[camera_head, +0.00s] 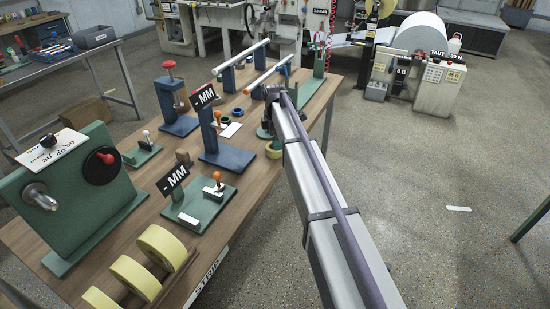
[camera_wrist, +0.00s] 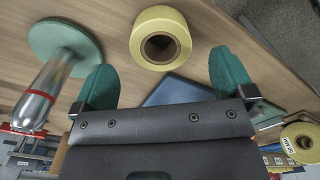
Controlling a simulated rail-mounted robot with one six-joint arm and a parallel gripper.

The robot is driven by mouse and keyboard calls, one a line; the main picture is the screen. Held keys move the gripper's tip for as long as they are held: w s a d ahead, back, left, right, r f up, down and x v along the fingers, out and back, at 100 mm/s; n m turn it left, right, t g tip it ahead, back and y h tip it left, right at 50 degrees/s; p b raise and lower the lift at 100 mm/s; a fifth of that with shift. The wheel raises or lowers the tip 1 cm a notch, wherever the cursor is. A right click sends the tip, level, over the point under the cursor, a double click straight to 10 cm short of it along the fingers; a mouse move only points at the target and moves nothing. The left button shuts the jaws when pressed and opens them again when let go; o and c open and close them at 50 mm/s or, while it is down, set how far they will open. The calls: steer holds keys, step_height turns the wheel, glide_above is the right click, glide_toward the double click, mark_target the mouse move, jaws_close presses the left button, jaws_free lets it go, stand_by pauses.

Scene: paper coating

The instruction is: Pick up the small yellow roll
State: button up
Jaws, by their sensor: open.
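The small yellow roll (camera_wrist: 160,38), with a dark brown core, lies on the wooden tabletop in the wrist view. In the head view the yellow roll (camera_head: 273,151) shows at the table's right edge, partly covered by my arm. My gripper (camera_wrist: 161,62) is open, with its two green fingers spread apart. The roll lies just past the fingertips, between their lines, with nothing held. In the head view my arm hides most of the gripper.
A metal post on a round green base (camera_wrist: 62,48) stands left of the roll in the wrist view. Larger yellow rolls (camera_head: 137,275) sit at the table's near end. Blue and green stands (camera_head: 222,155) crowd the tabletop (camera_head: 150,190). Open floor lies right.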

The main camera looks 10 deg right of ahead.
step_height(320, 180, down, 6)
steer(key=b, duration=0.5)
steer(key=shift+a+r, duration=0.15)
steer(key=shift+r, duration=0.35)
steer(key=c, duration=1)
